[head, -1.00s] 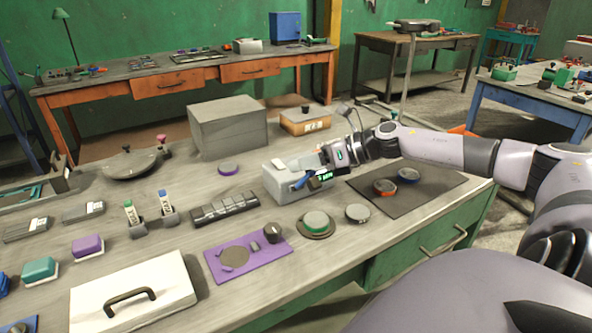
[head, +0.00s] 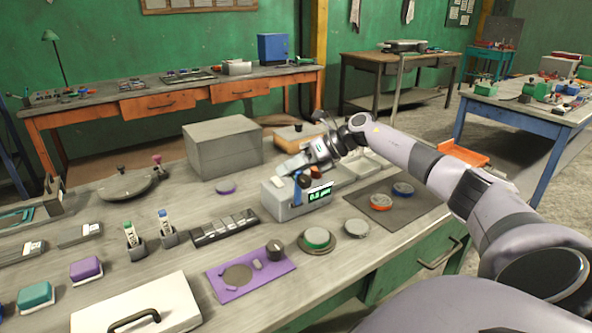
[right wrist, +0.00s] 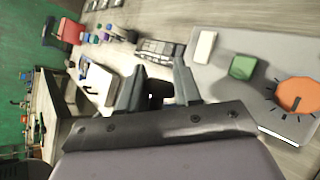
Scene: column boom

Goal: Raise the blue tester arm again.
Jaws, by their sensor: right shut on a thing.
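The tester (head: 285,208) is a grey box with a lit green display, standing on the bench in the middle of the head view. Its blue arm part (head: 305,181) shows above the display, just below my right gripper (head: 292,166). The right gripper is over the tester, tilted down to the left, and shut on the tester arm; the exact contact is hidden. In the right wrist view a dark piece (right wrist: 156,90) shows between the two fingers. My left gripper is out of view.
A large grey box (head: 222,148) stands behind the tester to the left. A dark mat (head: 405,212) with orange and blue rings lies to the right.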

